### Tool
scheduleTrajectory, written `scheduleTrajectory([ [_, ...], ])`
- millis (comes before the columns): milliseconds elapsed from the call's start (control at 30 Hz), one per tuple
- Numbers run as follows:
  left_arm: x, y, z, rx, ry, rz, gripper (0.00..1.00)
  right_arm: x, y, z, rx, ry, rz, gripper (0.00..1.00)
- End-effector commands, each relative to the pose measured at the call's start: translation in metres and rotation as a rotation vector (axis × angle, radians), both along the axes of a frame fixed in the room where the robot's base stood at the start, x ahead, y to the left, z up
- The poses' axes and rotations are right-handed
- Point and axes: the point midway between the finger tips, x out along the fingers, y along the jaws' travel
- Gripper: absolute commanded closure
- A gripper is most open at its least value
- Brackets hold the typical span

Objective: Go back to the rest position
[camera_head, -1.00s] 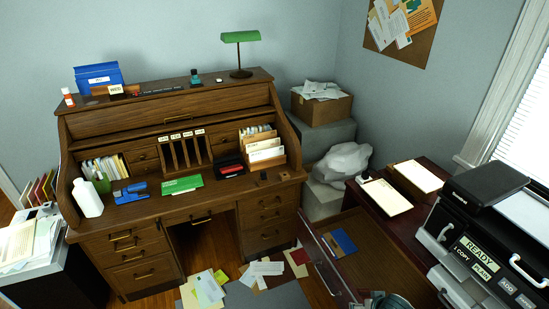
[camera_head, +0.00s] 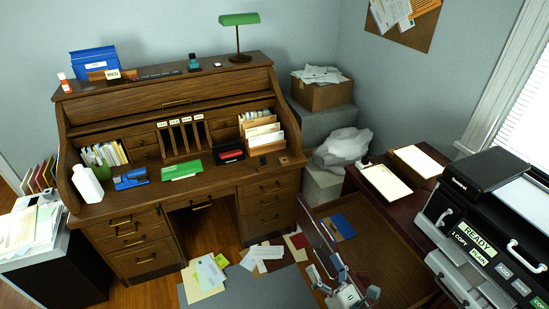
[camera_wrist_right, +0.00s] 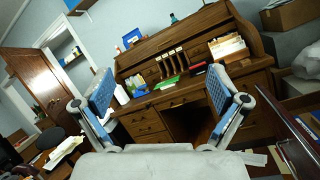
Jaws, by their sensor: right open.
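My left gripper is in neither view.
A dark cabinet with an open drawer (camera_head: 385,270) is close beside my right gripper. The printer (camera_head: 480,235) stands at the right. Papers (camera_head: 205,278) lie on the floor before the desk. Boxes (camera_head: 322,95) are stacked in the corner.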

Motion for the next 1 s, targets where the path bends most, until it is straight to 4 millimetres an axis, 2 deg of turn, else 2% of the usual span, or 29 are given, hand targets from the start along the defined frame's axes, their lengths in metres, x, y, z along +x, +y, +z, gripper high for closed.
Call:
scheduleTrajectory([
  [33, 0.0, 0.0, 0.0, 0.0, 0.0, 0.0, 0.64, 0.005, -0.029, -0.013, 0.268, 0.158, -0.08, 0.03],
  [67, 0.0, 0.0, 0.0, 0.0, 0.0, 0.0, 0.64, 0.007, -0.049, -0.026, 0.44, 0.257, -0.136, 0.03],
  [100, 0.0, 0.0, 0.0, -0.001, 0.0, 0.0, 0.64, 0.006, -0.072, -0.049, 0.667, 0.385, -0.214, 0.03],
  [167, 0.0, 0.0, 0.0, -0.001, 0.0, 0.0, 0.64, -0.005, -0.099, -0.091, 0.984, 0.563, -0.339, 0.03],
  [200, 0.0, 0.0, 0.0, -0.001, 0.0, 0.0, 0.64, -0.017, -0.111, -0.119, 1.17, 0.664, -0.423, 0.03],
  [300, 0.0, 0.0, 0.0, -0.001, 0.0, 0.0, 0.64, -0.054, -0.124, -0.179, 1.538, 0.86, -0.625, 0.03],
  [400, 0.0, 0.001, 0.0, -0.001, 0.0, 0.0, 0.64, -0.095, -0.12, -0.222, 1.796, 0.996, -0.811, 0.03],
  [500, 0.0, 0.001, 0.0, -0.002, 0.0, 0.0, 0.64, -0.133, -0.111, -0.25, 1.988, 1.095, -0.984, 0.03],
  [600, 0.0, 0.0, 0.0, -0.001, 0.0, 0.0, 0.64, -0.17, -0.1, -0.27, 2.135, 1.174, -1.152, 0.03],
  [733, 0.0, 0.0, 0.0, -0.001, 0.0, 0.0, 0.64, -0.216, -0.083, -0.285, 2.283, 1.257, -1.378, 0.03],
  [767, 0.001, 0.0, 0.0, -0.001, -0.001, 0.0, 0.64, -0.218, -0.081, -0.294, 2.291, 1.263, -1.403, 0.03],
  [1000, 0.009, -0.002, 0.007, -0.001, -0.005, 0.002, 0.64, -0.206, -0.08, -0.39, 2.258, 1.272, -1.441, 0.03],
])
